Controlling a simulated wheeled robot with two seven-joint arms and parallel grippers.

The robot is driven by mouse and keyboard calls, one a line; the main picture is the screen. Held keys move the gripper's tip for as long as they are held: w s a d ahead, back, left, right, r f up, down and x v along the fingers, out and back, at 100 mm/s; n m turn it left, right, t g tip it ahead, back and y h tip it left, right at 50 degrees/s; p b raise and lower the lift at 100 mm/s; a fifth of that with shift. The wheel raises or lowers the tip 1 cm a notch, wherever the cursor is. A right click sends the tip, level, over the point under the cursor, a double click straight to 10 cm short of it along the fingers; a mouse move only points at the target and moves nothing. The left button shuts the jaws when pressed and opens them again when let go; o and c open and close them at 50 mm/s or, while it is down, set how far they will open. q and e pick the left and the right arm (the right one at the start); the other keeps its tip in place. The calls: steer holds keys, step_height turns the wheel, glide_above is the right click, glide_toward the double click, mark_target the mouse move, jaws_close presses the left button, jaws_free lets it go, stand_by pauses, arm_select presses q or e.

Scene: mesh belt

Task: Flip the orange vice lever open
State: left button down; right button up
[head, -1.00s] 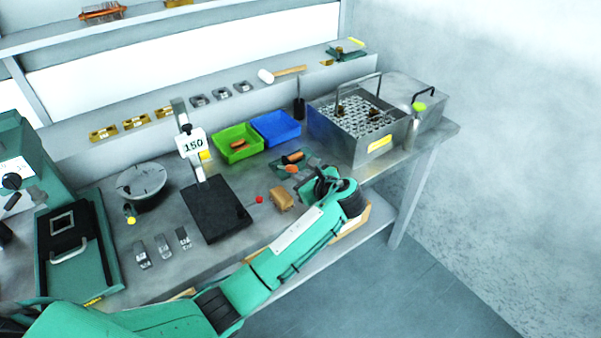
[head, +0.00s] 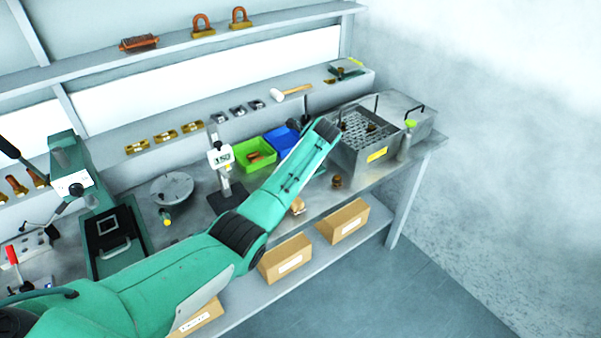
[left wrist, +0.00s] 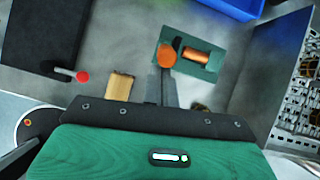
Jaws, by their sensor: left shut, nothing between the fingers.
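The vice's green base (left wrist: 212,52) lies on the bench in the left wrist view, with an orange cylinder (left wrist: 196,56) across it. The round orange lever end (left wrist: 166,56) is at its left side. My left gripper (left wrist: 163,76) is shut and empty. Its fingertips are right at the orange lever end, overlapping it in the picture; I cannot tell if they touch. In the head view my left arm hides the vice and my left gripper. My right gripper is not in view.
A blue bin (head: 281,139) and a green bin (head: 255,155) stand behind my arm. A metal basket box (head: 345,157) is to the right. In the left wrist view, a tan block (left wrist: 118,87) and a red-tipped handle (left wrist: 82,76) lie left of my fingers.

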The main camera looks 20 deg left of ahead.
arm_select(q)
steer(key=shift+w+a+r+g+h, duration=0.2)
steer(key=shift+w+a+g+h, duration=0.2)
steer(key=shift+w+a+h, duration=0.15)
steer(key=shift+w+a+r+g+h, duration=0.15)
steer(key=shift+w+a+g+h, duration=0.3)
steer(key=shift+w+h, duration=0.15)
steer(key=shift+a, duration=0.15)
steer(key=shift+w+a+r+b, duration=0.2)
steer(key=shift+a+b, duration=0.1)
steer(key=shift+b, duration=0.05)
steer(key=shift+w+a+r, duration=0.1)
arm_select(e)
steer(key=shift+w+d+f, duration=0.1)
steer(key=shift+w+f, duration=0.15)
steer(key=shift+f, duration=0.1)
arm_select(q)
steer(key=shift+w+r, duration=0.1)
steer(key=shift+r, duration=0.05)
steer(key=shift+r, duration=0.1)
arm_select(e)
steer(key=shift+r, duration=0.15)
